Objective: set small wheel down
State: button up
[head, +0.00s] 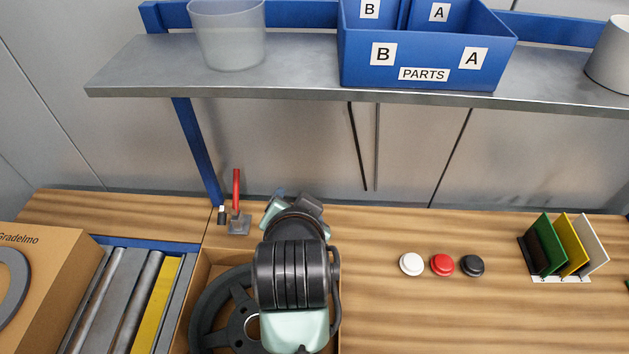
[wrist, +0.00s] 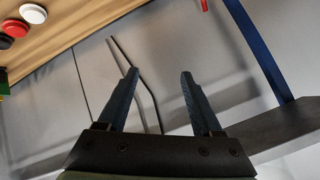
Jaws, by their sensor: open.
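A dark spoked wheel (head: 207,312) lies in an open cardboard box (head: 196,287) at the lower middle of the head view, partly covered by my arm. I cannot tell whether it is the small wheel, and no other loose wheel shows. In the wrist view, my gripper (wrist: 159,75) is open, with two dark blue fingers apart and nothing between them. It points toward the grey back wall. In the head view, my arm hides the fingers.
A red upright rod on a grey base (head: 238,224) stands behind the box. White (head: 411,263), red (head: 442,264) and black (head: 472,265) buttons sit right of my arm. A shelf (head: 300,88) with a blue parts bin (head: 425,68) overhangs the back. The table between buttons and box is clear.

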jog(key=w+r+t, duration=0.1)
jog(key=r+t, duration=0.1)
jog(key=r, duration=0.4)
jog(key=w+d+r+n+t, duration=0.1)
jog(key=r+t, duration=0.1)
jog(key=r, duration=0.4)
jog(key=w+r+n+t, duration=0.1)
jog(key=r+t, duration=0.1)
jog(key=r, duration=0.4)
jog(key=shift+w+d+r, duration=0.1)
jog(key=shift+d+r, duration=0.05)
jog(key=shift+r, duration=0.05)
jog(key=s+r+n+t, duration=0.1)
jog(key=s+r+t, duration=0.2)
jog(key=r, duration=0.6)
jog(key=s+d+r+n+t, duration=0.1)
jog(key=s+r+t, duration=0.3)
jog(key=r, duration=0.5)
jog(key=s+d+r+n+t, duration=0.1)
jog(key=s+r+t, duration=0.3)
jog(key=r, duration=0.6)
jog(key=shift+s+d+n+h, duration=0.2)
jog(key=shift+s+n+h, duration=0.25)
jog(key=shift+s, duration=0.55)
